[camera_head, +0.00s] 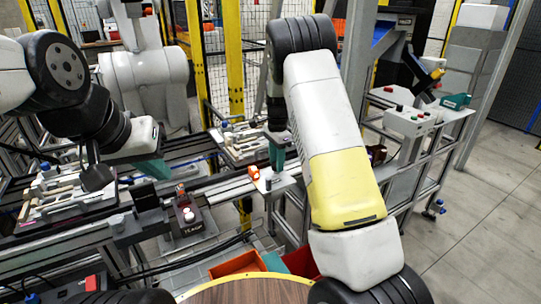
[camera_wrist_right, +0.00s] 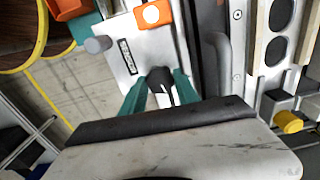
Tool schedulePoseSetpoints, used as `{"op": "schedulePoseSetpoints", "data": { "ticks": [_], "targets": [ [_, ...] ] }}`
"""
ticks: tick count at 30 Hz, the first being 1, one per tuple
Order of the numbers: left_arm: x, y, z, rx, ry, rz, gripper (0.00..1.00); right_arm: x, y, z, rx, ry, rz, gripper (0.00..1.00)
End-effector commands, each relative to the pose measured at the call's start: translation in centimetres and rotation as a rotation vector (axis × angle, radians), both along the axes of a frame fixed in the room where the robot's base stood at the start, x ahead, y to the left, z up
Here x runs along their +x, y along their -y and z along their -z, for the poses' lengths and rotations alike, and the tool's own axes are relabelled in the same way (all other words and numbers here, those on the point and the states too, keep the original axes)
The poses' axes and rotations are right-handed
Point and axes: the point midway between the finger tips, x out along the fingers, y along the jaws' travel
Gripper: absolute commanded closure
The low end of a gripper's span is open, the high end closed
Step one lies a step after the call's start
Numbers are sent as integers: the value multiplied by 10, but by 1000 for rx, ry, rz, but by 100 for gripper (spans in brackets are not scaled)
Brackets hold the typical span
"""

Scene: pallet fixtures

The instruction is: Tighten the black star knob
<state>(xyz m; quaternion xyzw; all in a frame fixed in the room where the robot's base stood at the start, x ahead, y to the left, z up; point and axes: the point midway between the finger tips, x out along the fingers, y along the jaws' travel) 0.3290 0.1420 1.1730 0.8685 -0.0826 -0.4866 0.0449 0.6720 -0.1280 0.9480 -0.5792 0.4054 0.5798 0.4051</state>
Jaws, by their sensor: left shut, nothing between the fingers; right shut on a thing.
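The black star knob (camera_wrist_right: 161,78) sits on a white plate (camera_wrist_right: 128,52) with a small dark label. In the right wrist view, the two teal fingers of my right gripper (camera_wrist_right: 160,88) are on either side of the knob and shut on it. In the head view, my right gripper (camera_head: 276,158) points down at the plate (camera_head: 272,182), and its fingers hide the knob there. My left gripper (camera_head: 155,176), with teal fingers, is shut and empty above the rails at the left, apart from the knob.
On the plate an orange block (camera_wrist_right: 153,14) and a grey cylinder (camera_wrist_right: 97,45) stand near the knob. A yellow knob (camera_wrist_right: 287,122) is at the right of the wrist view. A control box (camera_head: 410,122) stands on the right bench. Orange bins (camera_head: 238,264) are below.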

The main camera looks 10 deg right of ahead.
Motion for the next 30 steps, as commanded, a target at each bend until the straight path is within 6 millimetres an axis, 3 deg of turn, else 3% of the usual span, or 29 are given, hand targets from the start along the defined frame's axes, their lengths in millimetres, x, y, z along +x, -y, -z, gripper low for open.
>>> {"op": "schedulePoseSetpoints", "data": {
  "ticks": [10, 26, 27, 30],
  "targets": [
    [0, 0, 0, 0, 0, 0, 100, 1, -1, -1, 1, 2, 128, 100],
    [0, 0, 0, 0, 0, 0, 100, 1, 0, -1, 0, 3, 146, 100],
    [0, 0, 0, 0, 0, 0, 100, 1, 0, -1, 0, 3, 146, 55],
    [0, 0, 0, 0, 0, 0, 100, 1, 0, -1, 0, 2, 146, 41]
  ]
}}
